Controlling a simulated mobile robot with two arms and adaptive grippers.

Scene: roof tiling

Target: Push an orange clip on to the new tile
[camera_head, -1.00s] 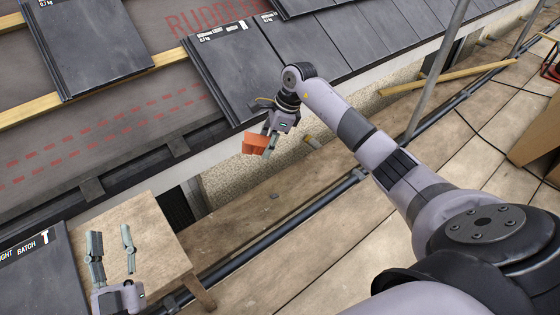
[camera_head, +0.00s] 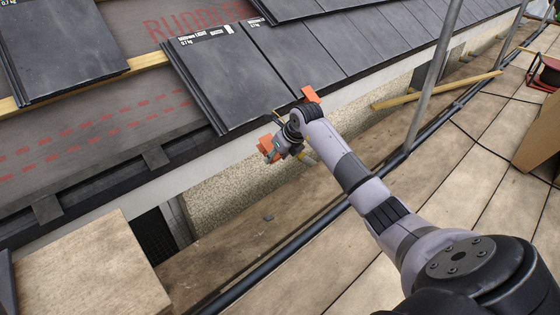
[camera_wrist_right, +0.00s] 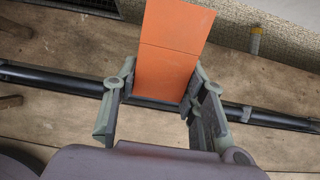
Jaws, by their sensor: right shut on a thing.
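My right gripper (camera_head: 276,151) is at the eaves, just below the lower edge of the new tile (camera_head: 222,80). It is shut on an orange clip (camera_head: 265,146), held in the air and apart from the tile. In the right wrist view, the orange clip (camera_wrist_right: 176,45) stands between the two fingers of my right gripper (camera_wrist_right: 162,82) and reaches beyond them. The new tile is dark grey with a white label strip along its top. A second orange piece (camera_head: 310,94) shows at the tile edge behind my right wrist, which partly hides it. My left gripper is out of view.
Laid dark tiles (camera_head: 345,50) run to the right. A grey scaffold pole (camera_head: 435,75) rises right of my arm, and a black pipe (camera_head: 285,245) runs along the planks. A wooden board (camera_head: 85,270) stands at lower left. A loose tile (camera_head: 60,45) lies upper left.

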